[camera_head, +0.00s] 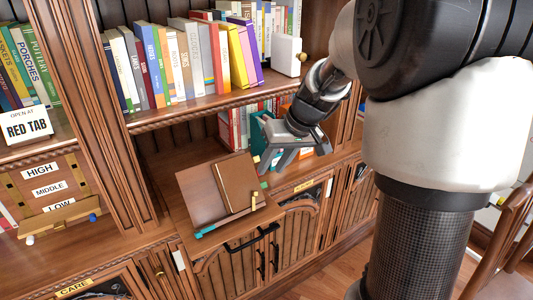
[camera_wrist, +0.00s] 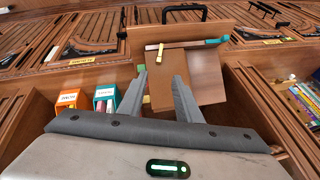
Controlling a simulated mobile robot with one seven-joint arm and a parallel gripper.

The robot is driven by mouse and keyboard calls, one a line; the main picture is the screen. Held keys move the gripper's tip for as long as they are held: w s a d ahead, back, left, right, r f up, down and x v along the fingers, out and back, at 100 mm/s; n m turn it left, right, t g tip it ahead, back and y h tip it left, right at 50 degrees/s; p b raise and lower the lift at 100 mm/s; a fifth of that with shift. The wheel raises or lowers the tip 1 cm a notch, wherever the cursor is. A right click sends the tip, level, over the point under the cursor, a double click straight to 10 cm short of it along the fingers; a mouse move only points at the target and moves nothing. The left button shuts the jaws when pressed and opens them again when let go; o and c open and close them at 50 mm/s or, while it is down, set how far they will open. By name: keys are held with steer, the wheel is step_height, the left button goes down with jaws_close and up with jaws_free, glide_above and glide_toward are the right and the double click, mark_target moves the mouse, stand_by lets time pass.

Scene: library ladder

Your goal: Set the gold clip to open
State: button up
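The gold clip (camera_head: 254,200) is a small yellow bar at the lower right of the slanted wooden book stand (camera_head: 195,195). It stands across the stand's front ledge, beside a brown book or panel (camera_head: 237,182). It also shows in the wrist view (camera_wrist: 160,53), beyond my fingertips. Whether the clip is open I cannot tell. My gripper (camera_head: 268,167) is over the stand's right side, near its upper right edge. In the wrist view my gripper (camera_wrist: 160,76) has its fingers apart with nothing held between them. The fingers hide part of the stand.
A teal strip (camera_head: 206,229) and a cream strip lie along the ledge. Small yellow (camera_head: 256,159) and green (camera_head: 263,185) pieces sit at the stand's right edge. Shelved books (camera_head: 190,55) stand above. Black handles (camera_head: 250,241) are below. Teal (camera_wrist: 105,98) and orange (camera_wrist: 68,99) holders stand nearby.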

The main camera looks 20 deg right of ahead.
steer(key=s+a+r+p, duration=0.2)
steer(key=s+r+p, duration=0.1)
steer(key=s+r, duration=0.2)
steer(key=s+a+r+n+h+p, duration=0.1)
steer(key=s+a+r+p, duration=0.1)
steer(key=s+r+p, duration=0.2)
steer(key=shift+s+a+r, duration=0.35)
steer(key=shift+s+r, duration=0.25)
